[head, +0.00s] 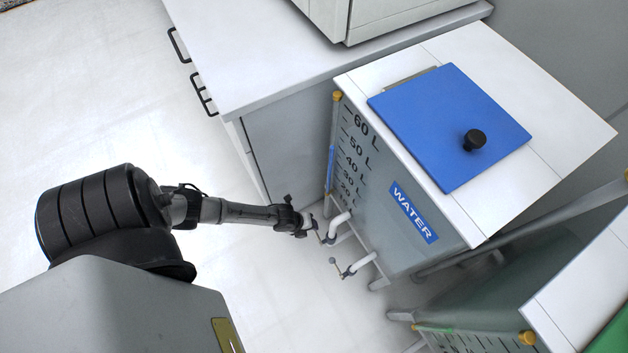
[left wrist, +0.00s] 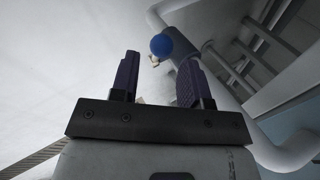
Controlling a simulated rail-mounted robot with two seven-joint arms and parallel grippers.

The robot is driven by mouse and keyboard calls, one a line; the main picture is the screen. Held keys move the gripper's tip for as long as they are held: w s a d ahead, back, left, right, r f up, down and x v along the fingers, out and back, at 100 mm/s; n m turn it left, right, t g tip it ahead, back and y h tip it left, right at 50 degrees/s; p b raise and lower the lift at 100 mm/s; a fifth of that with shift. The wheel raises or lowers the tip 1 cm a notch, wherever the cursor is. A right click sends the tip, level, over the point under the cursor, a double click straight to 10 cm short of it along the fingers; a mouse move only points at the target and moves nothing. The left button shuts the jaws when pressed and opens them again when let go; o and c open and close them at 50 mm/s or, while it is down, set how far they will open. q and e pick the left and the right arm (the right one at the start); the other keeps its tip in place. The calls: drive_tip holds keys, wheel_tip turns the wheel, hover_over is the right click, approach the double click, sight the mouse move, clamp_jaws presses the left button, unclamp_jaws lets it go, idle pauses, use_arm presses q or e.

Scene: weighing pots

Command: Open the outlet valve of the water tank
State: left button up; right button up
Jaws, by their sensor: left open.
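The water tank (head: 385,190) stands right of centre in the head view, with a blue "WATER" label and a litre scale. Two white pipes with small valves come out low on its front: an upper pipe (head: 341,219) and a lower pipe (head: 362,264). My left gripper (head: 312,224) is at the upper pipe, partly hiding its valve. In the left wrist view the left gripper (left wrist: 157,65) is open. A blue ball knob (left wrist: 161,45) shows between and just beyond its fingertips, beside a white pipe (left wrist: 222,80). Contact cannot be told. My right gripper is out of view.
A white-topped cabinet (head: 240,70) with dark handles stands behind and left of the tank. A blue lid (head: 440,120) with a black knob lies on the tank top. A second, green-labelled tank (head: 470,338) stands at the lower right. The floor at left is clear.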

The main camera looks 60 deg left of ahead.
sight(317, 235)
use_arm(q)
drive_tip(key=shift+b+x, duration=1.25)
drive_tip(key=shift+x, duration=1.1)
clamp_jaws()
